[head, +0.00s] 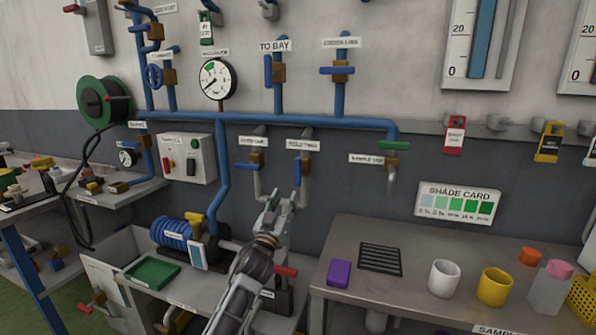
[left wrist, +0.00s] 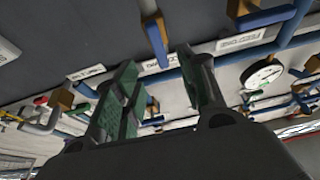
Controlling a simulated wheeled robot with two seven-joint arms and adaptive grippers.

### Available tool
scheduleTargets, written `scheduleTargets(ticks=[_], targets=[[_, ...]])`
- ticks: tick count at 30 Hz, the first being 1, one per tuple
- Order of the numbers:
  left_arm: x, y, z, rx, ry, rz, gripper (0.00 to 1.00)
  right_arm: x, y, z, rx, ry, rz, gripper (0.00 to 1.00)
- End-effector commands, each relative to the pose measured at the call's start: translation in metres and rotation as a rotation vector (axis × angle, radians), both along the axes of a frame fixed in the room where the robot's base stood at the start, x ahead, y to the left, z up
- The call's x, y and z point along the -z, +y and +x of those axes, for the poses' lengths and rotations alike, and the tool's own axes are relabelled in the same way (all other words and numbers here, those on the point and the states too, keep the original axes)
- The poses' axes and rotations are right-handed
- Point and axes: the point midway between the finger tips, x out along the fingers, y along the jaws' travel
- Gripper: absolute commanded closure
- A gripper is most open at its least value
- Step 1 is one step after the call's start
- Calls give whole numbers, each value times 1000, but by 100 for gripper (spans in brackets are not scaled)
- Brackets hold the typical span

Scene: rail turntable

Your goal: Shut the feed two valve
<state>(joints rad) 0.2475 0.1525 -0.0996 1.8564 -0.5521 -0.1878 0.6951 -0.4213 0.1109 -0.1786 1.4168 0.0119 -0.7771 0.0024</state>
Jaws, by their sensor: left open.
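The feed two valve (head: 304,159) hangs under its label (head: 303,145) on the wall pipe, with a brass body and a blue lever (head: 297,172). The lever points downward, along the pipe. My left gripper (head: 283,197) is open and empty, just below and in front of the lever, and seems apart from it. In the left wrist view the valve's blue lever (left wrist: 157,46) shows upside down, beyond and between the fingertips of my left gripper (left wrist: 163,68). My right gripper is in neither view.
The feed one valve (head: 256,159), its blue lever crosswise, is close on the left. The green-handled sample line valve (head: 393,152) is on the right. A bench (head: 420,265) with a purple block (head: 339,273) and cups stands at right. A blue motor (head: 173,234) sits below left.

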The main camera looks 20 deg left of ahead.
Motion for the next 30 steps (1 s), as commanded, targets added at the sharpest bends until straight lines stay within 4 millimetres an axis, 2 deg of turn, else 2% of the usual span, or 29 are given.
scheduleTargets(ticks=[4,19,30], targets=[[-8,-2,2,12,-24,4,59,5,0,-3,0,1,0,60],[-9,-2,5,12,-23,4,59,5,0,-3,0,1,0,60],[-18,-3,25,12,-24,3,59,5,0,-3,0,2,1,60]])
